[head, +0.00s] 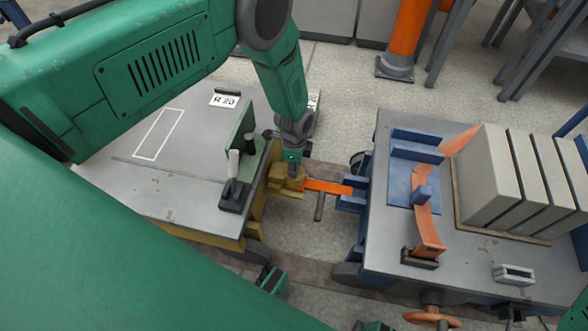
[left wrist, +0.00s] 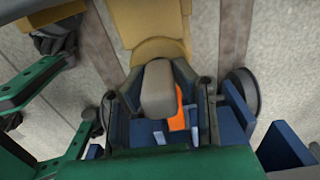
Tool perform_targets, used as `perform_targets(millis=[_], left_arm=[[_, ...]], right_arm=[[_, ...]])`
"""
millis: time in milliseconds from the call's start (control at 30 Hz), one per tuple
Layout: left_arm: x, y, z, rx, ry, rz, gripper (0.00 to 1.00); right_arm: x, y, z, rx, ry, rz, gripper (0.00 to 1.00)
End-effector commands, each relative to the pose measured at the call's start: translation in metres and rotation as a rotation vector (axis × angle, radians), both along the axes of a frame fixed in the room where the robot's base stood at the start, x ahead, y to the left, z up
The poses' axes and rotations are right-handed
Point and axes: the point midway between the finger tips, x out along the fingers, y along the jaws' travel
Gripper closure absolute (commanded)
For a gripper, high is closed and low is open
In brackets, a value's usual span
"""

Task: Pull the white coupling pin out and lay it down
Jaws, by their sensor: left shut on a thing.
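My left gripper (head: 293,168) reaches down to the yellow coupling (head: 286,184) between the two carts. It is shut on the coupling pin, which its fingers hide in the head view. In the left wrist view a pale, rounded block (left wrist: 158,88), which I take to be the pin's head, sits between the dark fingers. An orange bar (head: 325,187) runs from the coupling to the blue bracket (head: 351,194) on the right cart. I cannot tell how deep the pin sits. Green parts of my right gripper (head: 318,300) seem to show at the bottom edge; its jaw state is unclear.
The left cart's grey top (head: 180,190) has bare room, a white outlined rectangle (head: 158,134), a white-handled lever (head: 233,164) and a green upright plate (head: 240,132). The right cart (head: 385,260) carries pale slabs (head: 492,175) and an orange arm (head: 428,228).

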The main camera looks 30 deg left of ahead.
Motion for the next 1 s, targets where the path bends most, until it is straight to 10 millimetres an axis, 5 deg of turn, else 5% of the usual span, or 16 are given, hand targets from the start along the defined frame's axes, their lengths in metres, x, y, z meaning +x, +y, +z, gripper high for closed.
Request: perform_targets(millis=[1000], left_arm=[[0.001,0.0,0.053,-0.001,-0.001,0.001,1.0]], right_arm=[[0.0,0.0,0.042,0.0,0.0,0.0,0.6]])
